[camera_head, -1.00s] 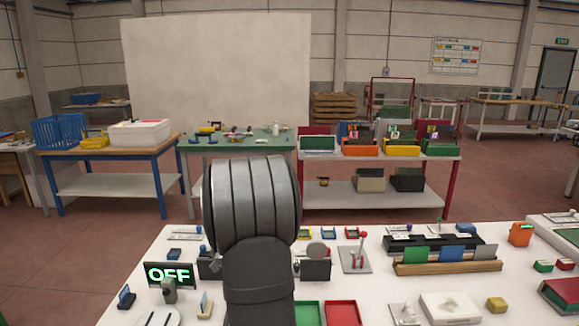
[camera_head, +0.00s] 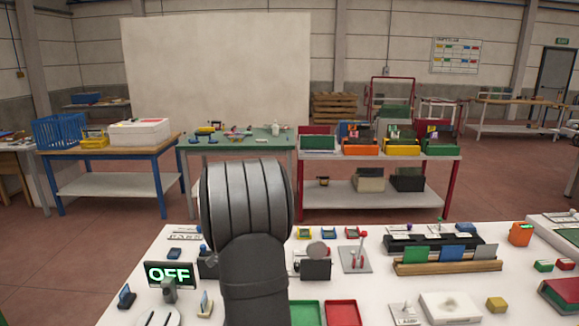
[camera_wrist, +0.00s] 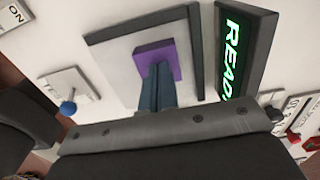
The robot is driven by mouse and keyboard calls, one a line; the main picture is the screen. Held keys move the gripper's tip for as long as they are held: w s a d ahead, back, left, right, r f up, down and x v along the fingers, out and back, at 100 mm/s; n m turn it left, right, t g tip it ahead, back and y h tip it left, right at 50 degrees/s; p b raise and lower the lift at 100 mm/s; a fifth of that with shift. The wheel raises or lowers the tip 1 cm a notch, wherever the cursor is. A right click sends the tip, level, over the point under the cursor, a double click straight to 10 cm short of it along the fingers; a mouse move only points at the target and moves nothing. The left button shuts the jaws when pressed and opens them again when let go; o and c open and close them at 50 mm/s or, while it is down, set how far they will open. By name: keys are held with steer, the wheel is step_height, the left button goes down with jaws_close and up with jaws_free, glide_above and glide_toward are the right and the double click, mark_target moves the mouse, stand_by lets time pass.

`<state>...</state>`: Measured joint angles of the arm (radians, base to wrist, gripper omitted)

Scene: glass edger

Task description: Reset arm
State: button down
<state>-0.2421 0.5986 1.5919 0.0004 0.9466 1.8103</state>
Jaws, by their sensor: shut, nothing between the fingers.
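My gripper (camera_wrist: 158,70) shows in the wrist view, with its two blue-grey fingers together and nothing between them. The fingertips overlap a purple block (camera_wrist: 153,50) on a grey-framed light plate (camera_wrist: 112,62); I cannot tell whether they touch it. In the head view my dark arm fills the lower middle and hides part of the white table (camera_head: 385,290); the gripper itself is not visible there.
In the wrist view a blue-knobbed lever (camera_wrist: 68,106) is at left and a red-knobbed control (camera_wrist: 294,137) at right. In the head view an "OFF" display (camera_head: 169,274), a red lever (camera_head: 361,246), trays (camera_head: 341,313) and a wooden rack (camera_head: 447,267) crowd the table.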

steer(key=shift+w+a+f, duration=0.15)
steer(key=shift+w+a, duration=0.6)
steer(key=shift+a, duration=0.15)
steer(key=c, duration=1.3)
jaws_free()
steer(key=shift+c, duration=0.2)
steer(key=o, duration=0.3)
steer(key=shift+w, duration=0.15)
steer(key=o, duration=1)
steer(key=r+n, duration=0.1)
steer(key=w+r+n, duration=0.1)
steer(key=r, duration=0.1)
steer(key=w+r+n+t, duration=0.1)
steer(key=r, duration=0.1)
steer(key=shift+r+n, duration=0.2)
steer(key=shift+n, duration=0.2)
steer(key=shift+c, duration=0.2)
steer(key=shift+o, duration=0.4)
step_height(320, 180, up, 10)
steer(key=s+n, duration=0.1)
steer(key=n, duration=1.2)
steer(key=shift+s+g, duration=0.4)
steer(key=shift+n, duration=0.6)
step_height(320, 180, down, 9)
steer(key=shift+s+d+f, duration=0.1)
steer(key=shift+s+f, duration=0.05)
